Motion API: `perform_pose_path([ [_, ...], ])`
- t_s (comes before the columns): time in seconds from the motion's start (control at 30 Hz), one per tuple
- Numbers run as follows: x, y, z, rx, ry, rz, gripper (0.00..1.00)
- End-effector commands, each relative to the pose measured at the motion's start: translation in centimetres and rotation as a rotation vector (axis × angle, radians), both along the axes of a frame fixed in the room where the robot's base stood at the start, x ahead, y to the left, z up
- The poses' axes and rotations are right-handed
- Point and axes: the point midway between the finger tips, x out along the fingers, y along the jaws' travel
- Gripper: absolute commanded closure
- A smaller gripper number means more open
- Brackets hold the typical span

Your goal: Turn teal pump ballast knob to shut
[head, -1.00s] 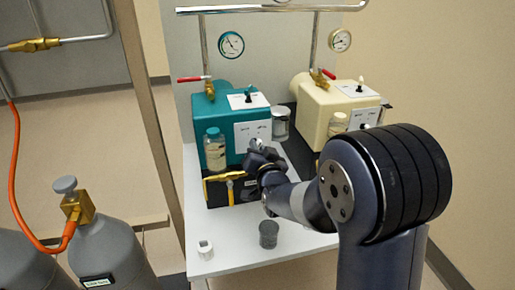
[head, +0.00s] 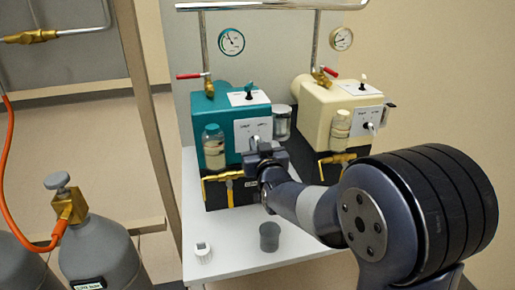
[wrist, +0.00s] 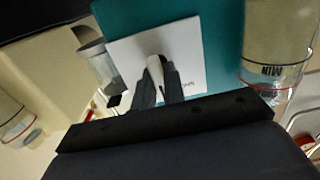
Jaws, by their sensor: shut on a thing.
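The teal pump (head: 205,116) stands on the white bench at the left, with a white front plate (head: 243,130) facing me. Its light grey ballast knob (wrist: 154,68) shows in the wrist view, standing out from the white plate between my two dark fingers. My gripper (wrist: 158,84) is shut on the knob. In the head view my gripper (head: 259,147) is at the plate's lower right and covers most of the knob. The words on the plate are too small to read, so I cannot tell the knob's setting.
A cream pump (head: 316,112) stands close on the right. A clear bottle (head: 213,148) is at the teal pump's front left, above brass piping (head: 222,177). A dark grey cup (head: 269,237) and a small white item (head: 203,253) stand on the bench (head: 232,256). Gas cylinders (head: 105,245) are at left.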

Motion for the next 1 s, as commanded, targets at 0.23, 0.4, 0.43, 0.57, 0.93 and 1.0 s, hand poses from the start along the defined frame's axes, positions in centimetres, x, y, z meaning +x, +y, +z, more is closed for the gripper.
perform_pose_path([
  [0.23,0.01,0.01,0.03,-0.009,-0.002,0.000,1.00],
  [0.4,0.01,0.01,0.04,-0.008,-0.002,0.000,1.00],
  [0.43,0.01,0.01,0.03,-0.008,-0.002,0.000,0.88],
  [0.57,0.01,0.01,0.03,-0.008,-0.002,0.000,0.77],
  [0.93,-0.08,-0.01,0.02,-0.007,-0.002,0.000,0.67],
  [1.0,-0.41,-0.11,0.03,-0.008,-0.001,0.000,0.67],
])
